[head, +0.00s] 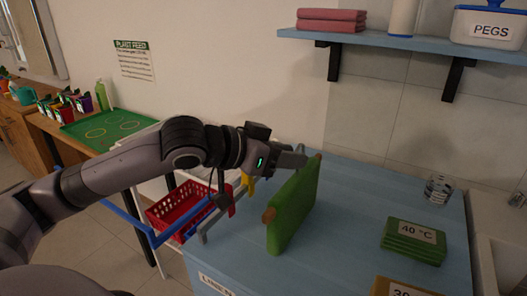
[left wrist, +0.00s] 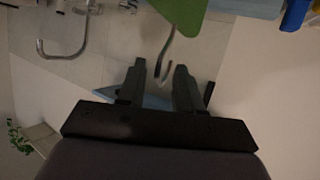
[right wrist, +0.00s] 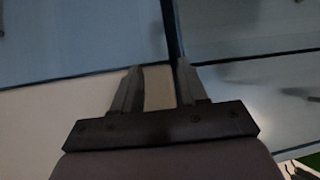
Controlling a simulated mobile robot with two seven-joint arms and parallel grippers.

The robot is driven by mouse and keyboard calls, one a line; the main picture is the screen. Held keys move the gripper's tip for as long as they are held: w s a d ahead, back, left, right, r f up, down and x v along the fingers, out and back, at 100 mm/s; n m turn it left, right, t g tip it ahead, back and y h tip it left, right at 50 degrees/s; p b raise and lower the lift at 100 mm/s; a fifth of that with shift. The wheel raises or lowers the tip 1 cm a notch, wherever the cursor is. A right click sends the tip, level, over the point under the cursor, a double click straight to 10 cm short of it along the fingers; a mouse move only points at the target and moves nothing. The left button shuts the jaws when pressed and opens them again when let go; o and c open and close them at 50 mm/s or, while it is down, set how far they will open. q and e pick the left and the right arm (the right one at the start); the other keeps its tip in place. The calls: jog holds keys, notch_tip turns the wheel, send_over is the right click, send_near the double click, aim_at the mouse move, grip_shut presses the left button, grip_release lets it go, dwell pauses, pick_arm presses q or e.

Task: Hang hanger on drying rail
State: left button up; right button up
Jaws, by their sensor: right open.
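A green cloth (head: 292,210) hangs on a hanger above the pale blue counter; the hanger's brown ends (head: 268,215) stick out of it. My left gripper (head: 298,158) is at the top of the hanger. In the left wrist view, the hanger's thin metal hook (left wrist: 167,50) reaches the gap between the fingertips, which stand apart; a green corner shows above. A grey rail (head: 207,226) lies left of the cloth, with a yellow and a red piece by it; I cannot tell if it is the drying rail. My right gripper (right wrist: 158,72) is open and empty.
A red basket (head: 180,208) is beside blue bars at the left. Folded green cloths (head: 413,242) marked 40 °C and a glass (head: 438,188) stand on the counter (head: 350,215) at the right. A blue shelf (head: 400,46) hangs above, on the wall.

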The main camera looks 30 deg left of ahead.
pick_arm(q)
jog(key=b+v, duration=0.3)
jog(key=v, duration=0.8)
jog(key=shift+s+a, duration=0.2)
jog(key=shift+s, duration=0.15)
dwell(0.4)
dwell(0.5)
